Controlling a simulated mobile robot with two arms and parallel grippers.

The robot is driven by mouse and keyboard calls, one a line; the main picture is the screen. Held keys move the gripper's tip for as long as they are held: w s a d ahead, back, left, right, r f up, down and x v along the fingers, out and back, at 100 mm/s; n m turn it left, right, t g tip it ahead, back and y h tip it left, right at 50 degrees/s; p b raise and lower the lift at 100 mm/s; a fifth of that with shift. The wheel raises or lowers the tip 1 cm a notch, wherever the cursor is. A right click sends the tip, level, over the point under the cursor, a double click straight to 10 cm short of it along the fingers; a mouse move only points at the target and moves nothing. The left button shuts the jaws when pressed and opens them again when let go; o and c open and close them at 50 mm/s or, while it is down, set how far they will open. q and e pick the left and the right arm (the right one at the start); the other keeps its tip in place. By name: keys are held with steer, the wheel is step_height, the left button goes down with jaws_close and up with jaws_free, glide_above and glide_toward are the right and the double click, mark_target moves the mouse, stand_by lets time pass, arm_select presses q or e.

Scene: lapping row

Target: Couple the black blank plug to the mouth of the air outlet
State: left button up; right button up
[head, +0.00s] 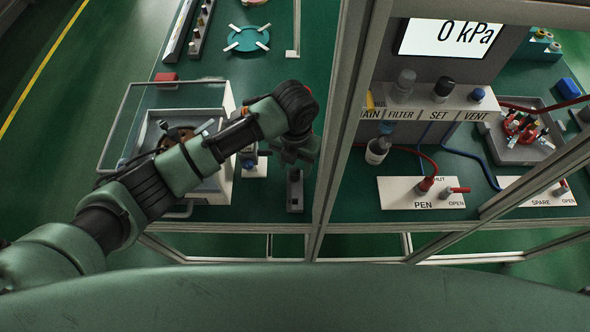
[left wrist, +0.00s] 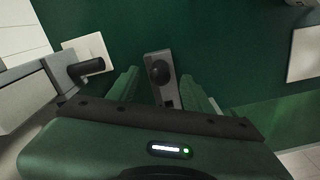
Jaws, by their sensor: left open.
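A black round knob-like piece, apparently the blank plug (left wrist: 158,73), sits on a narrow grey block (left wrist: 168,98). The block also shows in the head view (head: 295,192), below my left gripper (head: 293,158). The left gripper is open, its green fingers on either side of the block in the left wrist view (left wrist: 160,80). I cannot tell the height between them. Outlet fittings stand on the white PEN panel (head: 400,195) and the SPARE panel (head: 518,190). The PEN fitting (head: 425,185) has a red hose; the SPARE one is partly hidden. My right gripper is not in view.
A frame post (head: 340,120) stands between my left gripper and the panels, and a slanting bar crosses near SPARE. A clear-lidded machine (head: 228,105) is at left.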

arm_select(q)
steer(key=shift+f, duration=0.9)
jaws_close()
steer(key=shift+r, duration=0.1)
